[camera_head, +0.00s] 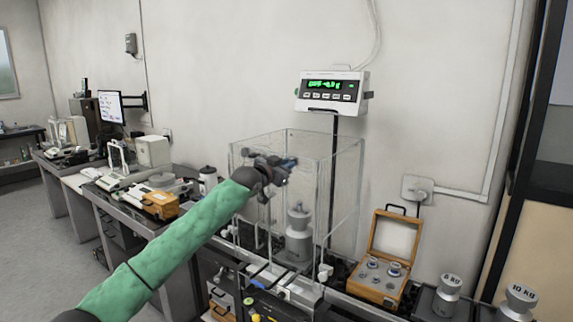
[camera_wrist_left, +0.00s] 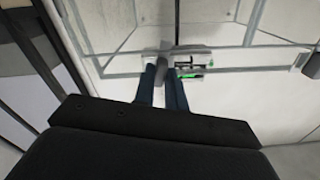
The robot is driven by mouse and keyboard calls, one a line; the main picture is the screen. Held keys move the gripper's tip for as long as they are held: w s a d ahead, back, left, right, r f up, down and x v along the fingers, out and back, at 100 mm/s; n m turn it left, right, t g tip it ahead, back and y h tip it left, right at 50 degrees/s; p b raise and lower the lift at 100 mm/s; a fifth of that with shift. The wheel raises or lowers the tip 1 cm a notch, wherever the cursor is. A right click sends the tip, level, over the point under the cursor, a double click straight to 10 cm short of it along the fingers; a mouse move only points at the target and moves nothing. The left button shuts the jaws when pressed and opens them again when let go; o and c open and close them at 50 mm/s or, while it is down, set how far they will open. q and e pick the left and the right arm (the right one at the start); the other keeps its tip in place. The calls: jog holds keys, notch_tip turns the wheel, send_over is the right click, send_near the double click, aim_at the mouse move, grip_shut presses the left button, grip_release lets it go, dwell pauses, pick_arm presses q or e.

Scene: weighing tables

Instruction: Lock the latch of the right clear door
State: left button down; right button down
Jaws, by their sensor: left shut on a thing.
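A clear box (camera_head: 343,185) with glass walls and doors stands on the bench in the middle of the head view. My left gripper (camera_head: 285,166) is at the upper front of the box. In the left wrist view my two dark fingers (camera_wrist_left: 163,84) are shut on a small grey part at the frame edge of a clear door (camera_wrist_left: 222,38), which seems to be the latch. The fingers and the small size hide most of it. My right gripper is not in view.
A grey weight (camera_head: 299,238) stands inside the box. A scale display (camera_head: 332,91) is on a post behind it. An open wooden case (camera_head: 377,285) of weights and large weights (camera_head: 448,290) stand to the right. Benches with balances (camera_head: 125,175) line the left.

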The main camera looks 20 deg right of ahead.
pick_arm(q)
jog(key=shift+f+n, duration=0.15)
jog(key=shift+n, duration=1.45)
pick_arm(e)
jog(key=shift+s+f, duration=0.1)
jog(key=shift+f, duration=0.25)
pick_arm(q)
jog(key=c, duration=1.4)
grip_release()
jog(key=shift+c, duration=0.2)
